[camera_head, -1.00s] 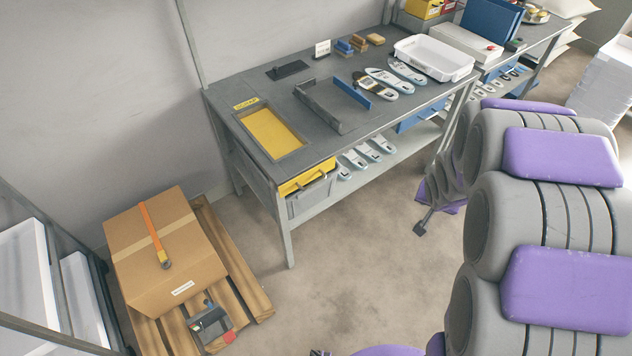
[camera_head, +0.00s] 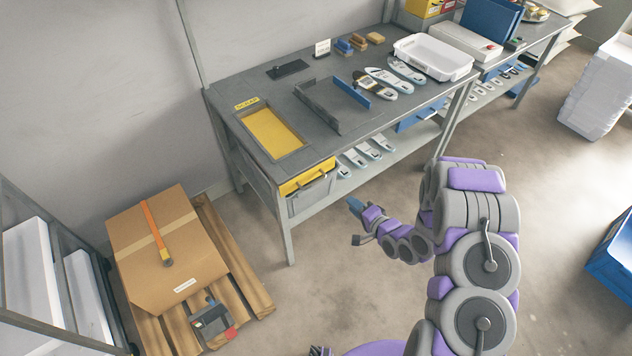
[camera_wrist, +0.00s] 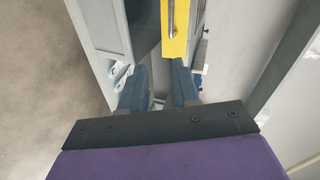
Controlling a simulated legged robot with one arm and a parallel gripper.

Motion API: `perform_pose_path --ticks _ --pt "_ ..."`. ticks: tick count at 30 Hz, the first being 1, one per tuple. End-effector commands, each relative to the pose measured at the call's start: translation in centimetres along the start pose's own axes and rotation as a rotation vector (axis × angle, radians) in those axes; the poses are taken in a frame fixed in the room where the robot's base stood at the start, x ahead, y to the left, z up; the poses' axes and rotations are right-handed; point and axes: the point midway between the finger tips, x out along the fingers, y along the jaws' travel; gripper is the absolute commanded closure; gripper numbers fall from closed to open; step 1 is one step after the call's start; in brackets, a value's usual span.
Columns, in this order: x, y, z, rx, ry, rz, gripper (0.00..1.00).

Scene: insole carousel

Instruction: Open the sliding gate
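A yellow panel (camera_head: 301,180) with a bar handle (camera_head: 318,179) sits under the near end of the grey workbench (camera_head: 225,95), at the top of a grey bin (camera_head: 312,198). It may be the sliding gate; I cannot tell for sure. The yellow panel (camera_wrist: 176,45) and its handle (camera_wrist: 171,18) also show at the top of the wrist view, beyond the fingers. My gripper (camera_head: 356,222) is right of the bin and apart from it, pointing left. Its blue fingers are spread with an empty gap between them in the wrist view (camera_wrist: 160,88).
A yellow-floored recess (camera_head: 270,132) and a grey fixture with a blue side (camera_head: 322,108) are on the bench top. Insoles (camera_head: 366,150) lie on the lower shelf. A cardboard box (camera_head: 165,250) on a pallet stands at left. Floor before the bench is clear.

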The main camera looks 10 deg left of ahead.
Motion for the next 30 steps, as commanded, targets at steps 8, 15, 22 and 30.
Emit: perform_pose_path --ticks 8,15,22,30 --pt "0.4 -0.2 2.6 0.146 -0.028 -0.13 0.69" --pt "2.7 -0.5 2.8 0.148 -0.032 -0.136 0.69" --pt "7.1 -1.1 2.9 0.145 -0.033 -0.136 0.69" --pt "12.3 -1.9 3.0 0.146 -0.031 -0.137 0.69"
